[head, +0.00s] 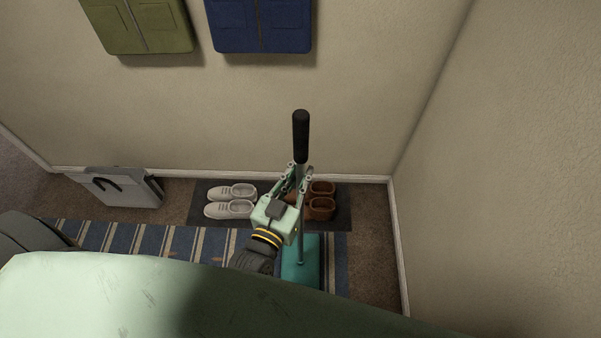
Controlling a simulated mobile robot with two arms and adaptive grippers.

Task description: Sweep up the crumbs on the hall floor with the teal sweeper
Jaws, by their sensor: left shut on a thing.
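The teal sweeper (311,258) stands upright, its teal head low on the floor and partly hidden at the bottom by my own body. Its thin grey pole rises to a black grip (301,135). My left gripper (299,172) is shut on the pole just below the black grip. My right gripper is not in view. I cannot make out any crumbs on the visible floor; much of the floor is hidden by my body.
A blue striped rug (135,238) covers the floor. White shoes (230,209) and brown shoes (319,208) stand on a dark mat (271,196) by the wall. An olive jacket (140,27) and a navy jacket (262,27) hang above. The right wall is close.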

